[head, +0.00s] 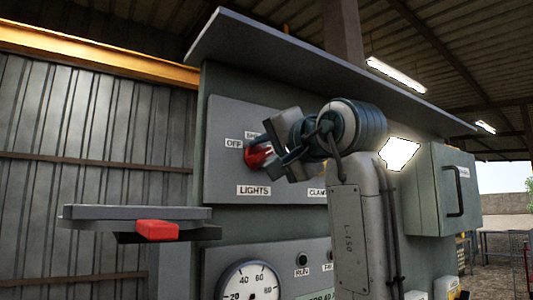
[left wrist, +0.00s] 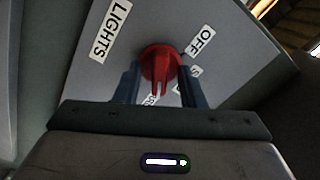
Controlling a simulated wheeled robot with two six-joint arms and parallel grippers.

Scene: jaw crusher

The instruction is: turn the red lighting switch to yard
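The red lighting switch (head: 259,156) is a round knob on the grey control panel, above a LIGHTS label (head: 254,190). An OFF label (head: 234,143) lies to its left, and another, partly hidden label is above it. My left gripper (head: 272,155) is at the switch and covers part of it. In the left wrist view the red knob (left wrist: 160,62) is between the two fingers (left wrist: 159,88), which are apart with a small gap around its grip bar. One label below the knob is mostly hidden; I cannot read the knob's setting. My right gripper is not in view.
A pressure gauge (head: 249,283) and a RUN button (head: 302,259) sit lower on the panel. A grey ledge with a red block (head: 157,230) juts out at left. A grey box with a handle (head: 445,190) is at right. A hood (head: 300,58) overhangs the panel.

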